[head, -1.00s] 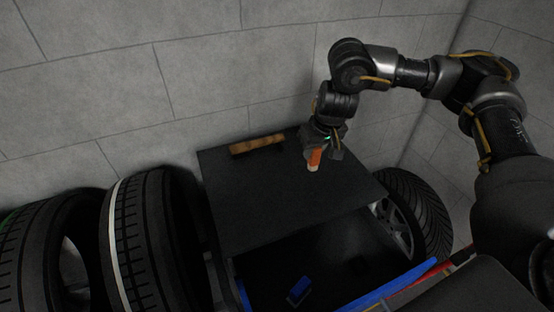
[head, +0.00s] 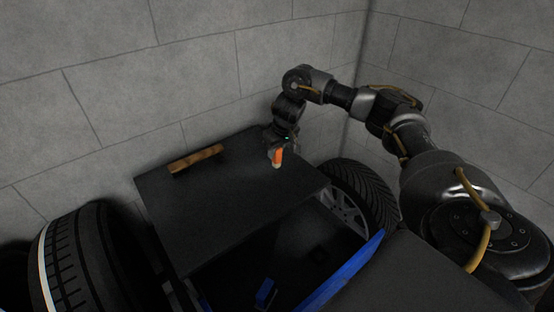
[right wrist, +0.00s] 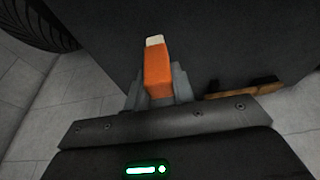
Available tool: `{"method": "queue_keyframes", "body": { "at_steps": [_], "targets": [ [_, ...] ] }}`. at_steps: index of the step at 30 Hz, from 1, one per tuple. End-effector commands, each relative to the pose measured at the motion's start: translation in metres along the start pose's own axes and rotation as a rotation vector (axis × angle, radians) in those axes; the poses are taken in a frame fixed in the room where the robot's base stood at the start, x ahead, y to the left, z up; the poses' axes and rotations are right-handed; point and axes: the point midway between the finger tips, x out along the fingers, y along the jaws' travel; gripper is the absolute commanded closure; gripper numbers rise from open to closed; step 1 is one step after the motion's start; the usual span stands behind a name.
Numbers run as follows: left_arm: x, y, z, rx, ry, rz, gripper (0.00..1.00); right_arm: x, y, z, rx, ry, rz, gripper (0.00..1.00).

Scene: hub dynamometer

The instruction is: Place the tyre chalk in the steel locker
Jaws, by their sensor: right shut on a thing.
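The tyre chalk (head: 278,158) is an orange stick with a pale tip. My right gripper (head: 279,147) is shut on it and holds it tip down at the right part of the dark locker top, in the head view. I cannot tell whether the tip touches the top. In the right wrist view the chalk (right wrist: 157,70) sits between the fingers (right wrist: 158,85), its white end pointing away. The steel locker (head: 215,210) is a dark box with an open front and a blue door (head: 345,273) at its right. My left gripper is out of view.
A brown wooden block (head: 196,159) lies on the locker top at the back left. A blue item (head: 265,293) is inside the locker. Tyres stand left (head: 85,260) and right (head: 365,195) of it. A grey block wall (head: 200,80) is close behind.

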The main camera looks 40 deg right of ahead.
Motion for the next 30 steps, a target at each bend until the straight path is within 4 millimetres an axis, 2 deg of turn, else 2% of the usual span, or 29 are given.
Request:
{"method": "queue_keyframes", "body": {
  "at_steps": [3, 6, 10, 15, 25, 26, 30],
  "targets": [
    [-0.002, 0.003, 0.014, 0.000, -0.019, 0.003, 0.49, 0.002, 0.001, 0.000, 0.000, -0.001, 0.000, 1.00],
    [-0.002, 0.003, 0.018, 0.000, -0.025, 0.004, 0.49, 0.007, 0.005, 0.000, 0.001, -0.002, 0.001, 1.00],
    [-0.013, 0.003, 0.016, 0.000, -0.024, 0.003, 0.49, 0.022, 0.007, 0.005, 0.000, -0.004, 0.002, 1.00],
    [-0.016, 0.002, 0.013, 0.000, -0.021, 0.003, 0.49, 0.036, 0.006, 0.009, 0.000, 0.000, 0.001, 1.00],
    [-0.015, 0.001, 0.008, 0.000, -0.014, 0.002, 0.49, 0.040, 0.006, 0.010, 0.000, -0.001, 0.000, 1.00],
    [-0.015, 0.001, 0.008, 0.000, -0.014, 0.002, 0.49, 0.040, 0.006, 0.010, 0.000, 0.000, 0.000, 0.73],
    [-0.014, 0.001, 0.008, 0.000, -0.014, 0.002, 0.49, 0.039, 0.006, 0.010, 0.000, 0.000, 0.000, 0.54]
  ]
}}
